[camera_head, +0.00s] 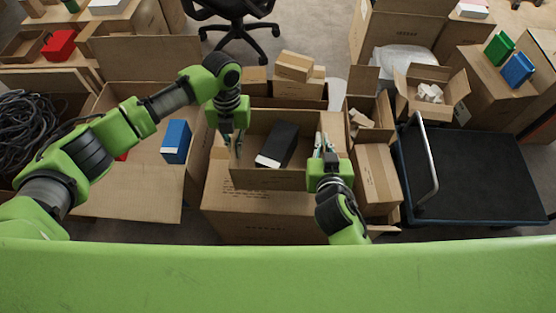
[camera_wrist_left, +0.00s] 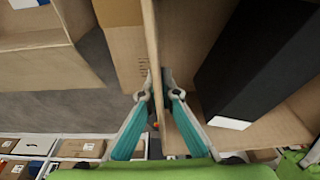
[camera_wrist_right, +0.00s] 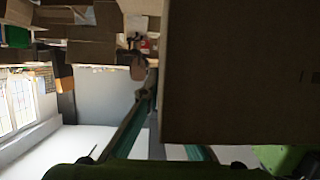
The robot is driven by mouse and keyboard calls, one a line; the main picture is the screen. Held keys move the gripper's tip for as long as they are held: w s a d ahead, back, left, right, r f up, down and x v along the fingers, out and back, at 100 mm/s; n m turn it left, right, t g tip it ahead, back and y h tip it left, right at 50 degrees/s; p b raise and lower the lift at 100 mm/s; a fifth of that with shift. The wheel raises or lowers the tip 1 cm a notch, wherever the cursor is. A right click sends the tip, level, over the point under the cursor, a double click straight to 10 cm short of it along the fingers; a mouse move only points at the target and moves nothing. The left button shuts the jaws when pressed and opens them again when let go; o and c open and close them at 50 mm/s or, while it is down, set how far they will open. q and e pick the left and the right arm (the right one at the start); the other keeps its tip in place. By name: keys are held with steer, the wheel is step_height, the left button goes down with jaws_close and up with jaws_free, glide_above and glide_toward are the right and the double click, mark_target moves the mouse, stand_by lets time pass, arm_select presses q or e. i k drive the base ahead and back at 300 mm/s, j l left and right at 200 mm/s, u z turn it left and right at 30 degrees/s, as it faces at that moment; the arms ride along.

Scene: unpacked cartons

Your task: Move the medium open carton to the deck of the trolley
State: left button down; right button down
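The medium open carton (camera_head: 262,181) stands in the middle on top of a larger closed carton (camera_head: 255,215). A black box-like item (camera_head: 283,140) leans inside it. My left gripper (camera_head: 232,140) is at the open carton's left wall; the left wrist view shows its fingers (camera_wrist_left: 160,90) on both sides of the wall, shut on it. My right gripper (camera_head: 322,145) is at the right wall. In the right wrist view one finger (camera_wrist_right: 145,100) lies against the carton's edge, the other mostly hidden behind the panel. The trolley (camera_head: 470,175) is at the right, its dark deck empty.
Small open cartons (camera_head: 368,125) and a tall closed carton (camera_head: 377,175) stand between the open carton and the trolley. The trolley's metal handle (camera_head: 424,160) rises on its near left side. A carton with a blue box (camera_head: 176,141) is at left. An office chair (camera_head: 238,20) is behind.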

mark_target(470, 182)
steer(key=l+z, duration=0.1)
steer(key=l, duration=0.35)
steer(key=i+l, duration=0.1)
steer(key=l, duration=0.4)
steer(key=i+l+z, duration=0.15)
steer(key=l, duration=0.3)
steer(key=l+z, duration=0.1)
steer(key=l, duration=0.35)
steer(key=i+l, duration=0.1)
steer(key=l, duration=0.35)
steer(key=i+l+z, duration=0.15)
steer(key=l, duration=0.3)
steer(key=i+l+z, duration=0.1)
steer(key=l, duration=0.35)
